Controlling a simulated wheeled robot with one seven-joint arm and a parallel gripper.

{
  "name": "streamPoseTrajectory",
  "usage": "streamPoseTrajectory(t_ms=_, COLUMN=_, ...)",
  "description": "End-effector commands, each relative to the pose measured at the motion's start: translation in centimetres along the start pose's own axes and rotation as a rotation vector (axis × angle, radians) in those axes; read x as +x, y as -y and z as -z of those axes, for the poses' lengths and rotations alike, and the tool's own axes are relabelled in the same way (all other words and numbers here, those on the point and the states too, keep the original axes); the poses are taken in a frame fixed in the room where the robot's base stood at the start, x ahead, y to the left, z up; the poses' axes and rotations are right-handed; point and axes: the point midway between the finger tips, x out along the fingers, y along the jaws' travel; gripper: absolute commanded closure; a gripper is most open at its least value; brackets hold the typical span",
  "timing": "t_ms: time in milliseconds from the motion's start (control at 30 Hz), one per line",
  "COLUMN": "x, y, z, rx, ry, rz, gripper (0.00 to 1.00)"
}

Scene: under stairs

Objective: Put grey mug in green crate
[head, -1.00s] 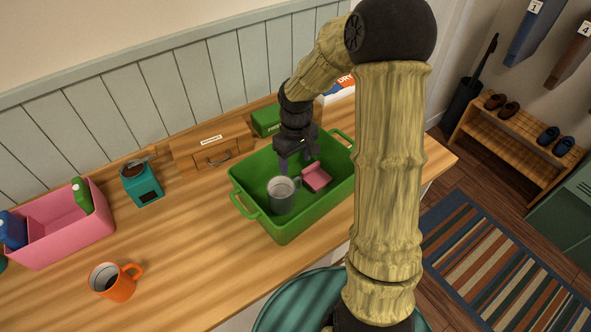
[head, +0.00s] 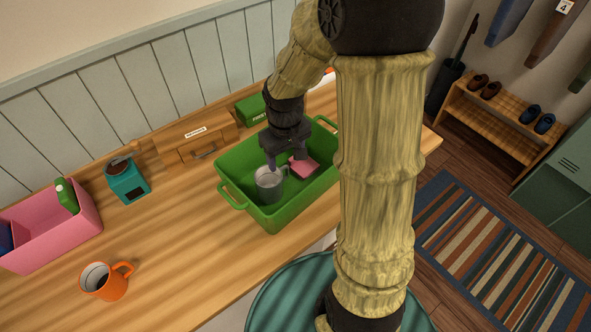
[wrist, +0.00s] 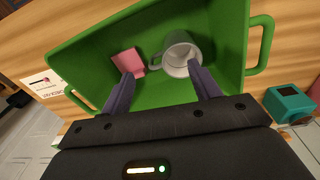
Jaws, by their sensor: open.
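The grey mug (head: 268,186) is inside the green crate (head: 283,219) on the wooden counter, towards the crate's left end. It also shows in the wrist view (wrist: 178,52), with its handle towards the pink item. My gripper (head: 285,163) is over the crate, with its fingers reaching down into it. In the wrist view my gripper (wrist: 165,85) has its two fingers spread, with nothing held between them. One fingertip overlaps the mug's edge in that picture; I cannot tell whether they touch.
A pink item (head: 303,167) lies in the crate beside the mug. An orange mug (head: 107,283), a pink bin (head: 55,239), a teal grinder (head: 127,184) and a wooden box (head: 190,143) stand to the left. A small green box (head: 252,110) is behind the crate.

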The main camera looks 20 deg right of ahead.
Motion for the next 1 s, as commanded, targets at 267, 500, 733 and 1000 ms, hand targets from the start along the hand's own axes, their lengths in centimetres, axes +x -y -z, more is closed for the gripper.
streamPoseTrajectory(t_ms=267, x=-3.3, y=2.1, z=-7.1, rx=0.222, ry=-0.13, rz=-0.012, gripper=0.38)
streamPoseTrajectory(t_ms=500, x=-3.6, y=2.5, z=-8.5, rx=0.276, ry=-0.158, rz=-0.004, gripper=0.38)
streamPoseTrajectory(t_ms=733, x=-3.6, y=2.5, z=-8.4, rx=0.274, ry=-0.157, rz=-0.005, gripper=0.38)
streamPoseTrajectory(t_ms=1000, x=-3.6, y=2.5, z=-8.4, rx=0.274, ry=-0.157, rz=-0.005, gripper=0.38)
